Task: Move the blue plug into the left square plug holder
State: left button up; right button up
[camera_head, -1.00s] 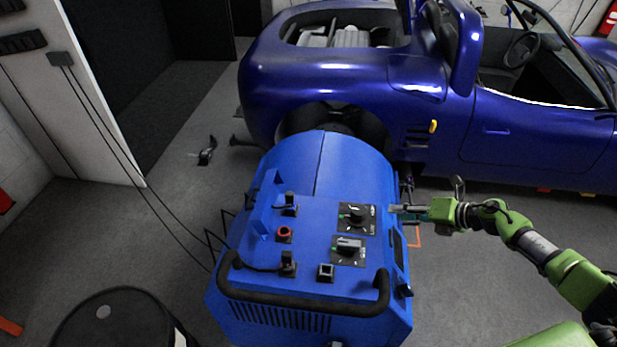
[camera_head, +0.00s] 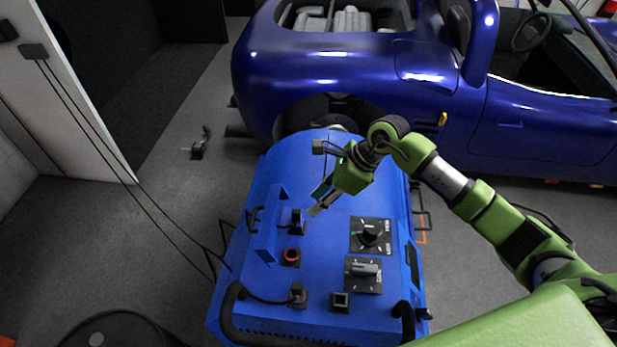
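The blue machine (camera_head: 330,160) has a top panel with plugs and holders. A black plug (camera_head: 297,217) stands upright in a dark square base at the upper left. Another black plug (camera_head: 297,289) with a cable stands in a square base lower down. A square holder (camera_head: 340,300) to its right looks empty. No plug shows a clear blue colour, so I cannot tell which is the blue plug. My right gripper (camera_head: 318,199) is over the panel, just right of the upper plug and apparently apart from it. Its finger gap is unclear. My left gripper is out of view.
A red ring socket (camera_head: 291,256) sits between the two plugs. Two dials, one upper (camera_head: 370,236) and one lower (camera_head: 364,270), are on the right. A black handle bar (camera_head: 232,305) runs along the front edge. A blue car (camera_head: 400,75) stands behind.

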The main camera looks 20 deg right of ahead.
aim_at(300, 211)
jog(key=shift+n, duration=0.3)
jog(key=b+x, duration=0.1)
jog(key=x, duration=0.1)
jog(key=b+x, duration=0.2)
jog(key=x, duration=0.1)
jog(key=b+x, duration=0.2)
jog(key=shift+w+a, duration=0.3)
jog(key=shift+a, duration=0.05)
jog(key=shift+w+a+f+b, duration=0.1)
jog(key=shift+f+b, duration=0.2)
jog(key=shift+b, duration=0.1)
jog(key=shift+w+a+f, duration=0.1)
jog(key=shift+a+f, duration=0.05)
grip_shut()
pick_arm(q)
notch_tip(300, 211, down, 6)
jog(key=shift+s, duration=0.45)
